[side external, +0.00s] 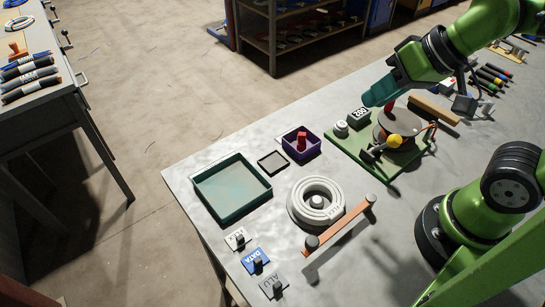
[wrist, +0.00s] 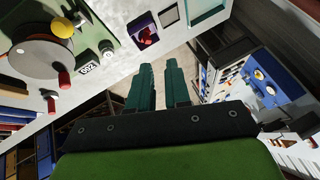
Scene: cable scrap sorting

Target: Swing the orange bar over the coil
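The orange bar (side external: 343,224) runs at a slant beside the coil, on its front right side. It has a grey round post or knob at each end. The coil (side external: 291,206) is a pale ring lying flat on the bench, with a short peg standing in its middle. The bar appears to pass clear of the coil's top. My gripper (side external: 381,94) is high over the far part of the bench, above the green winder board and well away from the bar. In the wrist view its two teal fingers (wrist: 158,82) have a narrow empty gap between them. Bar and coil are not visible there.
A purple box (side external: 313,146) with a red piece, a teal tray (side external: 198,188) and several label stands, including DATA (side external: 253,262), lie left of the bar. Bare bench lies right of the bar.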

